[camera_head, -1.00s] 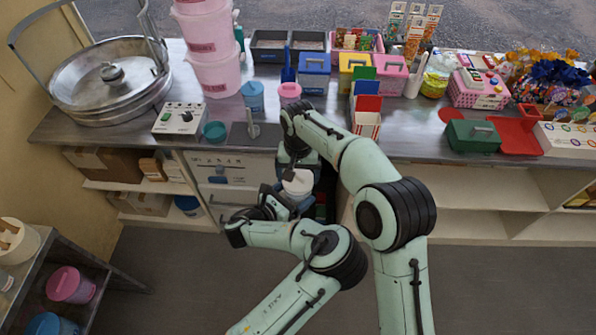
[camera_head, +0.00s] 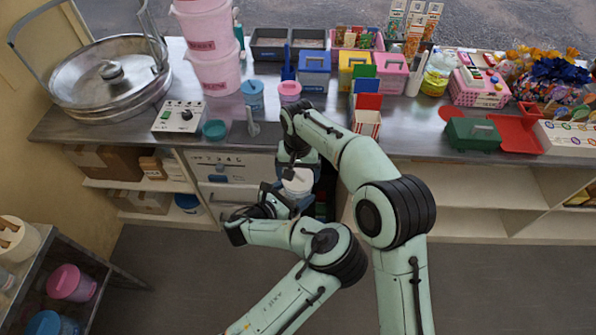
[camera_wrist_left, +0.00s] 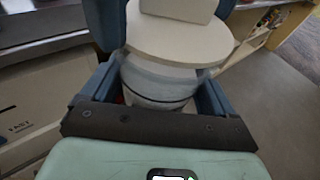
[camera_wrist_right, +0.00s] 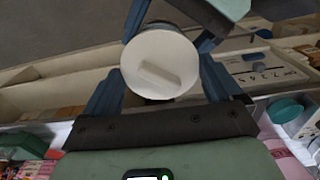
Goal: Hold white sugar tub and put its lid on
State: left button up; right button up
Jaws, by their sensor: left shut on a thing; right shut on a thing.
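The white sugar tub (camera_wrist_left: 150,88) sits between the fingers of my left gripper (camera_wrist_left: 160,92), which is shut on it. In the head view the tub and lid appear as a small white shape (camera_head: 298,183) in front of the counter, between both grippers. The round white lid (camera_wrist_right: 160,62), with a bar handle, lies between the fingers of my right gripper (camera_wrist_right: 163,88), which is shut on it. In the left wrist view the lid (camera_wrist_left: 180,42) is over the tub's mouth, slightly off to the right. I cannot tell whether it is seated.
The steel counter (camera_head: 330,118) is just beyond my grippers, with open shelves below. On it are a blue tub (camera_head: 252,95), a pink tub (camera_head: 290,93), a striped box (camera_head: 367,124) and a control box (camera_head: 180,117). A side shelf (camera_head: 20,285) stands at lower left.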

jog(key=o, duration=0.7)
jog(key=shift+r, duration=3.05)
grip_shut()
